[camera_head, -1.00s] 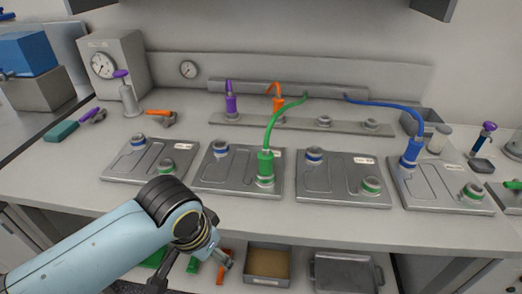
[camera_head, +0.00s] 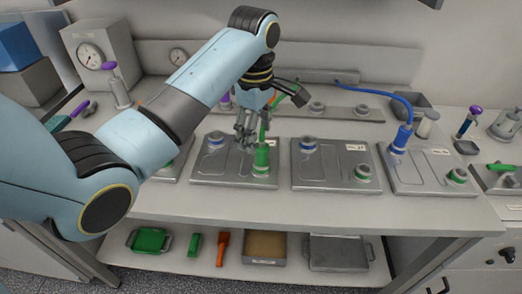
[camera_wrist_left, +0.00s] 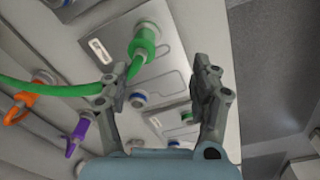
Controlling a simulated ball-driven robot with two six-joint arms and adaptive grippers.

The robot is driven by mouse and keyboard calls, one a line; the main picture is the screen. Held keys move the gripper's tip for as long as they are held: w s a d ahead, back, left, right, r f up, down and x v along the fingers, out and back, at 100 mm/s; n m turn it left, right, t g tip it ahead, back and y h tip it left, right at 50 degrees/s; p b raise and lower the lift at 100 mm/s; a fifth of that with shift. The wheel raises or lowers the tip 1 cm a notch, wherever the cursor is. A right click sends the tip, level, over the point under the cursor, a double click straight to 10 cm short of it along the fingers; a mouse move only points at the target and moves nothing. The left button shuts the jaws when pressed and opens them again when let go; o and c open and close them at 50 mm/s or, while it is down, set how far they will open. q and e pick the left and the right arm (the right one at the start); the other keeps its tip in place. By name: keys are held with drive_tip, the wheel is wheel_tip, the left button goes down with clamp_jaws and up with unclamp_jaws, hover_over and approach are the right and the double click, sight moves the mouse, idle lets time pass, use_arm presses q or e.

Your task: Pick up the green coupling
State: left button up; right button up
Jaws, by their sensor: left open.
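The green coupling (camera_head: 261,158) stands upright on the second metal plate (camera_head: 215,178), with its green hose running up behind my arm. It also shows in the left wrist view (camera_wrist_left: 143,43), beyond the fingertips and closer to the left finger in that picture. My left gripper (camera_head: 245,138) is open and empty, just left of and above the coupling in the head view. Both its fingers show in the left wrist view (camera_wrist_left: 163,76), apart, with nothing between them touching. My right gripper is not in view.
A blue coupling (camera_head: 401,138) with a blue hose stands on the right plate. An orange coupling (camera_wrist_left: 20,105) and a purple one (camera_wrist_left: 77,136) are at the back rail. The front bench strip is clear.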

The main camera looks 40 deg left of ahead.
sight(261, 152)
use_arm(q)
drive_tip(key=shift+w+a+r+n, duration=0.1)
drive_tip(key=shift+w+r+n, duration=0.8)
drive_tip(key=shift+w+n, duration=0.15)
wheel_tip(261, 152, down, 5)
drive_tip(key=shift+r, duration=0.15)
drive_tip(key=f, duration=0.4)
drive_tip(key=f+p, duration=0.1)
drive_tip(key=shift+w+a+f, duration=0.25)
drive_tip(key=shift+f, duration=0.15)
drive_tip(key=shift+c, duration=0.4)
clamp_jaws()
